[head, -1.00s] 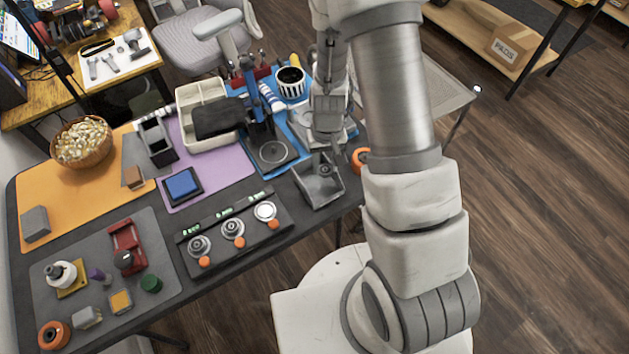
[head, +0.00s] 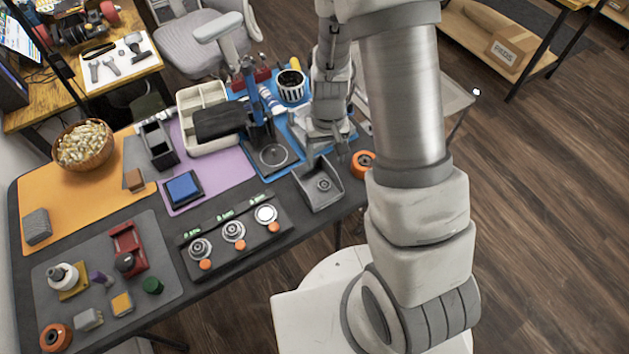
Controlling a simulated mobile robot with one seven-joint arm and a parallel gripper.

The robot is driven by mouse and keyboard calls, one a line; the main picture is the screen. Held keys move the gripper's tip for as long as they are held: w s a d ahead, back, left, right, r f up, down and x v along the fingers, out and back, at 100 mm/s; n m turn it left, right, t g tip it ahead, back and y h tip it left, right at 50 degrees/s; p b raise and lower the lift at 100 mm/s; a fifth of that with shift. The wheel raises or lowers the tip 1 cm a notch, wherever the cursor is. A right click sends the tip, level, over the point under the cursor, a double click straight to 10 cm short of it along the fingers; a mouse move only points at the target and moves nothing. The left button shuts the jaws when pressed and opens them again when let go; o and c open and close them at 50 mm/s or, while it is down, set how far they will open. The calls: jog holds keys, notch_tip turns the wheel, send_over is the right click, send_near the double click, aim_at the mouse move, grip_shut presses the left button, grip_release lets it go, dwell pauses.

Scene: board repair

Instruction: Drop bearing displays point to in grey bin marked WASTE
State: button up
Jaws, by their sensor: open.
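A grey open bin (head: 306,200) stands at the table's right front edge; no WASTE marking is legible. A small round metal bearing (head: 323,184) lies inside it. My gripper (head: 326,153) is open just above the bin's back side, apart from the bearing, with nothing visible between its fingers. A dark panel (head: 250,245) left of the bin has three round stations and small green displays (head: 224,214), too small to read. Bearings sit at the left station (head: 200,249) and middle station (head: 233,232). The right station (head: 266,214) shows a pale disc.
Orange knobs (head: 274,227) line the panel's front. An orange wheel (head: 363,162) lies right of the bin. A grey mat (head: 60,306) with several parts is at left front.

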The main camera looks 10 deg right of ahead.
notch_tip(320, 180, up, 13)
jog(key=p, duration=0.1)
jog(key=shift+f, duration=0.1)
dwell(0.5)
jog(key=s+r+t, duration=0.2)
jog(key=s+r, duration=0.5)
jog(key=r, duration=0.2)
jog(key=s+r+t, duration=0.3)
jog(key=s+r, duration=0.4)
jog(key=r, duration=0.3)
jog(key=shift+n+t, duration=0.3)
dwell(0.9)
